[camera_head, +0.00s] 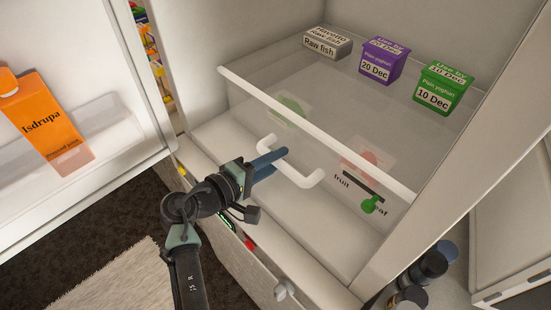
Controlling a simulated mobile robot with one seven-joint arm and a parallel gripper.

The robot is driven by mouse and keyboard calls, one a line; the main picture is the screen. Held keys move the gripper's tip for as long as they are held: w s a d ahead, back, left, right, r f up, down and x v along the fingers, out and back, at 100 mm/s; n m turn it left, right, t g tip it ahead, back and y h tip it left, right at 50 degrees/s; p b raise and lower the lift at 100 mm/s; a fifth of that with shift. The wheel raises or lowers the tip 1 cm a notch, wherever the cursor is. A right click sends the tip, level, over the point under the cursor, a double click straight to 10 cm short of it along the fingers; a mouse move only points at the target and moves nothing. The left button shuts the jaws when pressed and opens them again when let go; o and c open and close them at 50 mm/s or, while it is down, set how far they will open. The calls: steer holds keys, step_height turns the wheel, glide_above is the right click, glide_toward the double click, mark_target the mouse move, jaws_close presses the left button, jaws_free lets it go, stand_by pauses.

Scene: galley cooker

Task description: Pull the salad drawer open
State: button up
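The salad drawer (225,101) is a see-through bin with a white front rim, low in the open fridge. Its front looks pushed in, under the shelf. A white bar handle (303,180) stands out from its front. My gripper (280,156) reaches in from the lower left, with its blue fingers across the left part of the handle. The fingers lie close together and hide that part of the bar. I cannot tell whether they are closed on it or only beside it. Green and red pictures and a "fruit" label with a green slider (371,204) show on the front.
A grey raw fish box (327,43), a purple yoghurt pot (381,62) and a green yoghurt pot (442,88) stand above the drawer. The open fridge door at left holds an orange carton (45,122). Dark round jars (425,268) stand at lower right.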

jaws_close()
steer(key=shift+s+a, duration=0.1)
stand_by(1.0)
steer(key=f+p+v, duration=0.2)
steer(key=f+v, duration=0.1)
steer(key=v, duration=1.3)
steer(key=shift+s+a+f, duration=0.2)
steer(key=shift+s+a, duration=0.1)
steer(key=o, duration=0.7)
jaws_free()
